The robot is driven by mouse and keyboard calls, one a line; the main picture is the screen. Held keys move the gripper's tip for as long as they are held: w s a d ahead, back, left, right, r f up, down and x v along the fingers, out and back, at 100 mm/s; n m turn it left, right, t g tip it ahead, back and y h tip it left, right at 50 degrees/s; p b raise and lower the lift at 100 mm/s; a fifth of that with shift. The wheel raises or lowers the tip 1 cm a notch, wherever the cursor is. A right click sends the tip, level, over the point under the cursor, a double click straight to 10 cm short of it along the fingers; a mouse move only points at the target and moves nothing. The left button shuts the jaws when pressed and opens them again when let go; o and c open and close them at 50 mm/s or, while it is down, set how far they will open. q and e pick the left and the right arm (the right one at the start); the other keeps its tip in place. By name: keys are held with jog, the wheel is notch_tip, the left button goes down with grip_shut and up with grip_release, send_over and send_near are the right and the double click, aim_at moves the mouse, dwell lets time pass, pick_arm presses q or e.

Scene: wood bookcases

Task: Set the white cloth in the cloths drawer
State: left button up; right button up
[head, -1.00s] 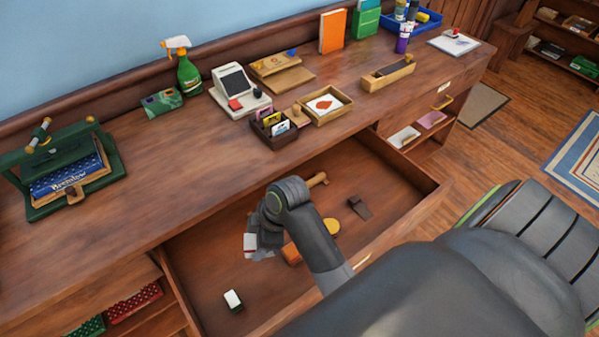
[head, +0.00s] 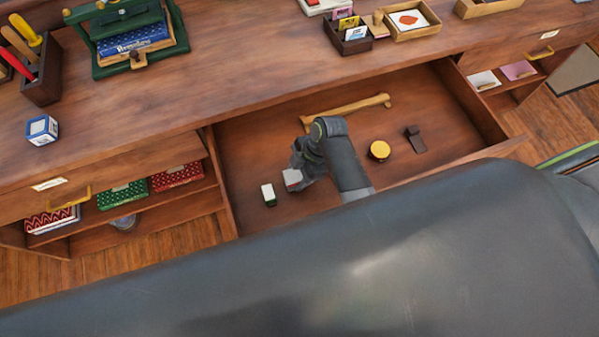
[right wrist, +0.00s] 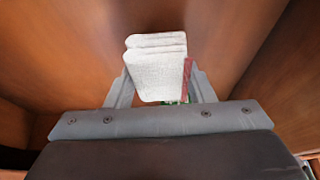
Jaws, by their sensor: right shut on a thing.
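A white folded cloth (right wrist: 157,68) is between the fingers of my right gripper (right wrist: 160,90) in the right wrist view, with a little red and green showing at its edge. In the head view, the right gripper (head: 296,176) is over the open wide drawer (head: 250,140), and the cloth (head: 291,178) shows pale at its tip. A small white and green block (head: 268,194) lies in the drawer just left of it. I cannot tell whether the cloth touches the drawer floor. My left gripper is not in view.
The drawer also holds a wooden rod (head: 345,107), a yellow round thing (head: 379,150) and a dark brown piece (head: 415,138). Patterned folded stacks (head: 178,174) lie on a shelf to the left. A green press (head: 125,35) stands on the counter. My arm hides the drawer's front part.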

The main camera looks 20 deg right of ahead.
jog(key=shift+f, duration=1)
jog(key=shift+f, duration=0.1)
jog(key=o, duration=0.9)
jog(key=p+v, duration=0.1)
jog(key=v, duration=1.1)
